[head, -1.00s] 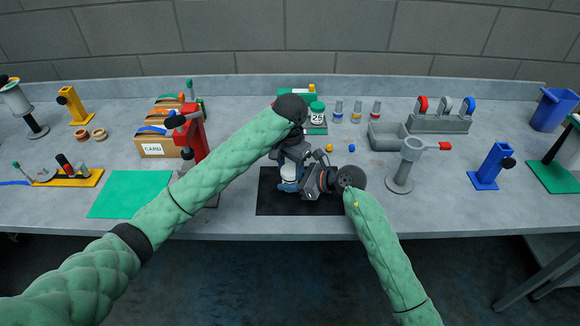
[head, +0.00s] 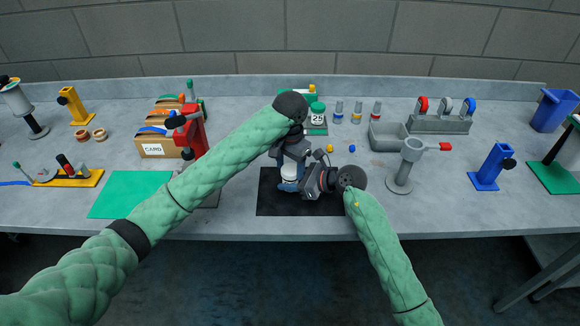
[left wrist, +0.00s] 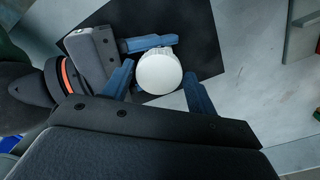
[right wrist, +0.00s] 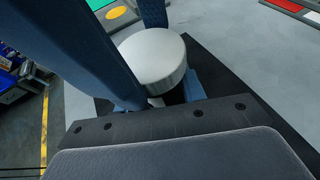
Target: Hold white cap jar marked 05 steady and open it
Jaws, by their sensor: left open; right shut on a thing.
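The white cap jar stands on the black mat (head: 270,203) in the head view, mostly hidden between my grippers. Its round white cap (left wrist: 160,73) shows from above in the left wrist view and also in the right wrist view (right wrist: 153,56). The marking 05 is not visible. My left gripper (head: 290,182) comes down from above; its blue fingers are open on either side of the cap, which appears still seated on the jar. My right gripper (head: 298,187) comes in low from the right and is shut on the jar below the cap.
A grey bin (head: 388,136) and a grey post with a red handle (head: 404,165) stand to the right. A green mat (head: 130,194) and a red press (head: 192,135) are to the left.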

